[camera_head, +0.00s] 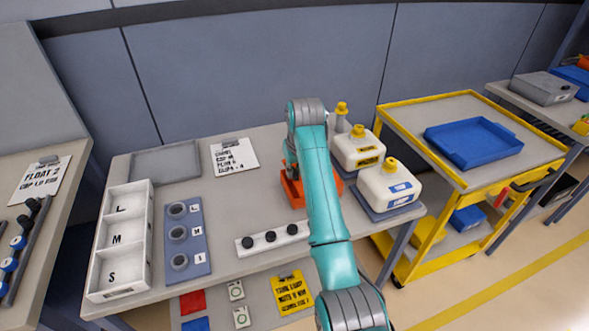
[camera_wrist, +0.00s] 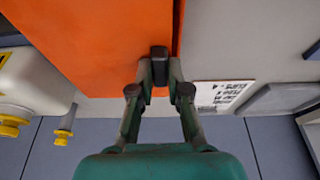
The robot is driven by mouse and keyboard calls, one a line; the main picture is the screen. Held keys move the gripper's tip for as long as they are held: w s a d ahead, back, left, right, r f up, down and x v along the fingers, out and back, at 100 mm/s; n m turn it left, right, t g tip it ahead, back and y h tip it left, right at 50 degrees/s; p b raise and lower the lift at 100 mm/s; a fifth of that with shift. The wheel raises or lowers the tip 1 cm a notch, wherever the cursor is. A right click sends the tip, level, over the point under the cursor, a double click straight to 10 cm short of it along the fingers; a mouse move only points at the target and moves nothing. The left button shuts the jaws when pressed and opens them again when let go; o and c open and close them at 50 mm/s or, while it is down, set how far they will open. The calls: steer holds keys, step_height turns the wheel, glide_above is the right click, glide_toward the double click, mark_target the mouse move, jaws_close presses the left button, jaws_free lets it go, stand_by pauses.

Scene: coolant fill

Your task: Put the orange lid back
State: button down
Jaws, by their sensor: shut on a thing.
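An orange surface, apparently the lid (camera_wrist: 95,40), fills the upper part of the wrist view. It also shows in the head view as an orange piece (camera_head: 293,192) low over the table, mostly hidden behind my arm. My gripper (camera_wrist: 159,68) is shut at its edge, with a small dark piece between the fingertips. A line splits the orange in the wrist view; I cannot tell whether a second orange part lies under the lid.
White jugs with yellow caps (camera_head: 388,187) stand right of the arm, close to it. A white three-part tray (camera_head: 118,290), a blue holder with grey rings (camera_head: 197,215) and a white strip with black knobs (camera_head: 245,249) lie left. A yellow cart (camera_head: 450,110) stands right.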

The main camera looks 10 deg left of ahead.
steer(key=shift+f, duration=0.6)
steer(key=c, duration=1.1)
jaws_free()
steer(key=shift+c, duration=0.2)
